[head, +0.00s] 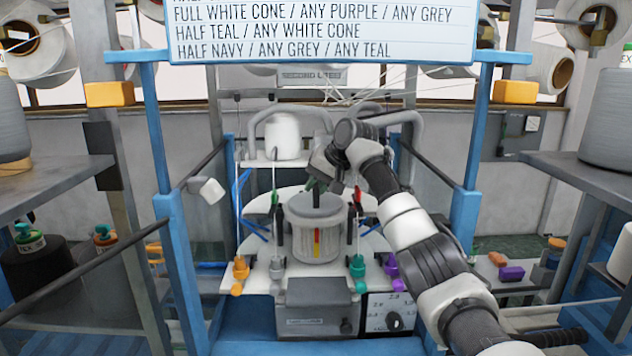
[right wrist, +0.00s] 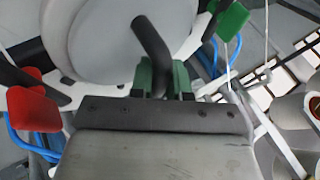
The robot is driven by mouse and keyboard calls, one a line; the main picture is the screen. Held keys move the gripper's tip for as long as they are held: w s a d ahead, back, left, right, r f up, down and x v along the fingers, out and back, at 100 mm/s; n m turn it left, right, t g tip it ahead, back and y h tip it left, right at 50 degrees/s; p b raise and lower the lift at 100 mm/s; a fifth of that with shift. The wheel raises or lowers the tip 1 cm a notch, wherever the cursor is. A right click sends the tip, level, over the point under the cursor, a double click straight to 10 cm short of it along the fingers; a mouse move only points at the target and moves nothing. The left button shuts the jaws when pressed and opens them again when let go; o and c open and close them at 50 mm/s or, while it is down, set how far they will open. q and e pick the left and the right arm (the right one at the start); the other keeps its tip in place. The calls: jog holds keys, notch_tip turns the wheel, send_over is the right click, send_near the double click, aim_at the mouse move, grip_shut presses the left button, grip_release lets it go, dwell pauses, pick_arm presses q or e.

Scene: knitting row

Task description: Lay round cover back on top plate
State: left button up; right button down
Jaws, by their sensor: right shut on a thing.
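The round cover (head: 300,207) is a pale grey disc at the top of the grey drum in the middle of the knitting machine. My right gripper (head: 317,187) reaches down to it from above and has green fingertips. In the right wrist view, the gripper (right wrist: 165,78) is shut on a dark bent handle, and the pale disc of the cover (right wrist: 105,40) fills the upper left. I cannot tell whether the cover touches the top plate; the plate's surface under it is hidden. My left gripper is not in view.
A white ring table (head: 262,205) with red and green-tipped upright parts surrounds the drum. A white yarn cone (head: 283,136) stands behind. Blue posts (head: 178,262) flank the machine. A sign (head: 320,30) hangs above. Shelves with cones stand at both sides.

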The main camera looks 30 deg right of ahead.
jog(key=c, duration=1.1)
grip_release()
jog(key=shift+f, duration=0.1)
jog(key=shift+s+d+r+b, duration=0.1)
jog(key=shift+s+r+b, duration=0.2)
jog(key=shift+r+b, duration=0.2)
jog(key=b+v, duration=0.4)
jog(key=v, duration=0.7)
